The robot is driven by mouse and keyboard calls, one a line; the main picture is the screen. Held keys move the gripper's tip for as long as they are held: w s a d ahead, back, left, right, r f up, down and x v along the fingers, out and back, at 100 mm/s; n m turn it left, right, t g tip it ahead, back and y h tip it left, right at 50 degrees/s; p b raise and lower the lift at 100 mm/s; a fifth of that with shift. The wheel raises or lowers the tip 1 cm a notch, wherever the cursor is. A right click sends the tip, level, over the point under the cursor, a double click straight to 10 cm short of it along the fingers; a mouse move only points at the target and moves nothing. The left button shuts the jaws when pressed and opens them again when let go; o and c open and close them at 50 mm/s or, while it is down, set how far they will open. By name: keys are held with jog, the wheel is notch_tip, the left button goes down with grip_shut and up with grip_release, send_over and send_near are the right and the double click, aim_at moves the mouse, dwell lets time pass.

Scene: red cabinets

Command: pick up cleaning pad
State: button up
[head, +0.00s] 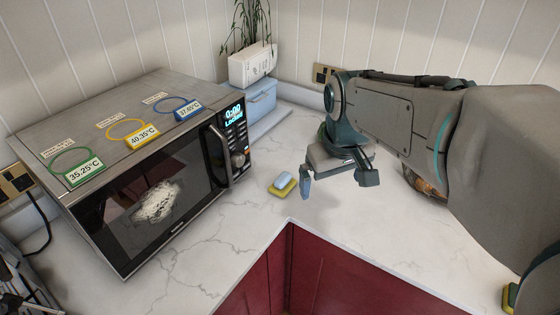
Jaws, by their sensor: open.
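A small yellow pad (276,193), which looks like the cleaning pad, lies on the white counter to the right of the microwave. A light blue rounded piece (284,181) sits on it; I cannot tell whether it is a separate thing. My gripper (337,188) is open, pointing down over the counter, to the right of the pad and apart from it. Nothing shows between its fingers. Another yellow and dark green pad (509,298) is partly visible at the lower right edge.
The microwave (160,180) with coloured temperature tags on top fills the left. A blue box (261,100) and a white planter (252,65) stand at the back. A brown item (424,186) is partly hidden by my arm. Counter around the pad is clear; red cabinets (300,270) lie below the front edge.

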jog(key=w+a+f+n+g+b, duration=0.1)
jog(key=w+a+n, duration=0.3)
jog(key=w, duration=0.8)
jog(key=n+g, duration=0.1)
jog(key=n, duration=0.2)
send_over(283, 177)
notch_tip(283, 177, down, 6)
jog(key=f, duration=0.8)
jog(key=shift+w+a, duration=0.3)
jog(key=f, duration=0.3)
jog(key=f+p, duration=0.1)
jog(key=f, duration=0.1)
jog(key=shift+s+d+f, duration=0.1)
jog(key=shift+s+d, duration=0.1)
jog(key=shift+d, duration=0.05)
jog(key=c, duration=1)
